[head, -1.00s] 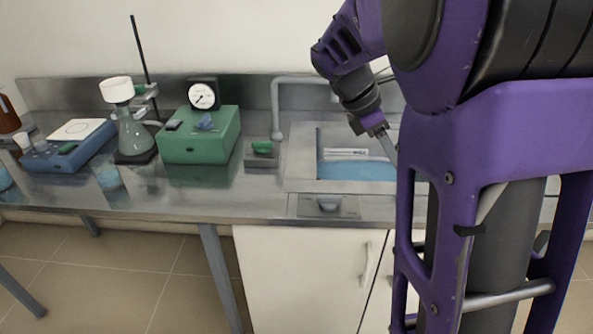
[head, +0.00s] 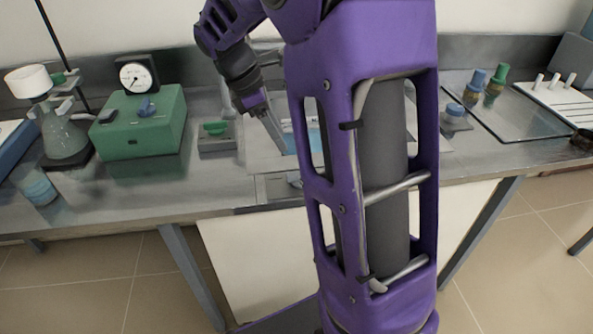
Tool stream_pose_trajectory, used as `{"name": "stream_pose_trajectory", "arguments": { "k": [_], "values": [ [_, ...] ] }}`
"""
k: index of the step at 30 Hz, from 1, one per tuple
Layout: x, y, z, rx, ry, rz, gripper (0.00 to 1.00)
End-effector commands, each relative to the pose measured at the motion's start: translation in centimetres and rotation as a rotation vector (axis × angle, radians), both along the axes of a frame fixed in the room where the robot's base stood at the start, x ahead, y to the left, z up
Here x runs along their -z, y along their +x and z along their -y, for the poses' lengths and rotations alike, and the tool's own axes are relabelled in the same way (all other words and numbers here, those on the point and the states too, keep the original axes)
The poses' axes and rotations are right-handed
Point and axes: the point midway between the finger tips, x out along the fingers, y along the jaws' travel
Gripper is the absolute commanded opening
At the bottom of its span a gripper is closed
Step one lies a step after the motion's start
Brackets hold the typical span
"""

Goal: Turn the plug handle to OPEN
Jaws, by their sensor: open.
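A sink (head: 262,160) with bluish water is set in the steel bench, and my arm and column hide much of it. A small grey knob on a plate (head: 275,187) sits at the sink's front edge, mostly hidden behind my column. A green handle (head: 215,128) stands on a grey block left of the sink. I cannot tell which of the two is the plug handle, and no OPEN marking is readable. My gripper (head: 279,138) points down over the sink's left part, open, with no object seen in it. It is apart from the green handle.
Left are a green box (head: 150,135) with a gauge (head: 135,77), a flask (head: 62,138) on a stand and a beaker (head: 40,188). Right are a tray (head: 505,112), small bottles (head: 497,78) and a white rack (head: 550,100). A bench leg (head: 190,275) stands below.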

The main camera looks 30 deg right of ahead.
Motion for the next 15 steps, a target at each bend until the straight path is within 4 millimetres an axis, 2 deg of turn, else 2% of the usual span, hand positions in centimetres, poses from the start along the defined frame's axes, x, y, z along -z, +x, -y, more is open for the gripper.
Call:
{"name": "stream_pose_trajectory", "arguments": {
  "k": [1, 9, 15],
  "values": [
    [1.4, -0.2, 0.5, 0.001, 0.0, -0.003, 0.49],
    [6.8, -0.8, 2.6, 0.0, 0.0, -0.003, 0.49],
    [9.6, -1.1, 3.8, 0.0, -0.001, -0.001, 0.49]
  ]
}}
